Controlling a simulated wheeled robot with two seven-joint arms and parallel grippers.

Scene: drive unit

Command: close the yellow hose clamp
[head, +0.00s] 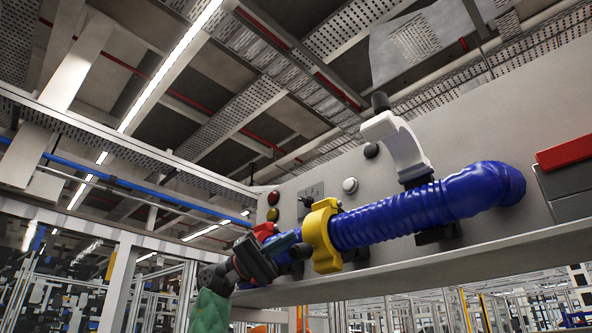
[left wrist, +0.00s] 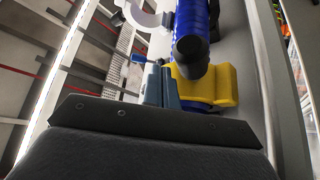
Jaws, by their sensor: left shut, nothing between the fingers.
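The yellow hose clamp (head: 322,238) sits around the ribbed blue hose (head: 400,213) in the head view. Its band is wrapped over the hose; I cannot tell whether it is fully closed. My left gripper (head: 290,238) is shut and empty, just left of the clamp and close to the knob. In the left wrist view my blue-grey fingers (left wrist: 160,84) are beside the yellow clamp (left wrist: 222,84), with the dark knob (left wrist: 190,58) in front of it. I cannot tell whether they touch. My right gripper is not in view.
A white clamp (head: 402,148) stands open above the hose to the right. A red part (head: 265,231) shows behind my left gripper. The grey panel (head: 470,125) carries buttons, and a ledge (head: 450,261) runs below. Free air lies left of the panel.

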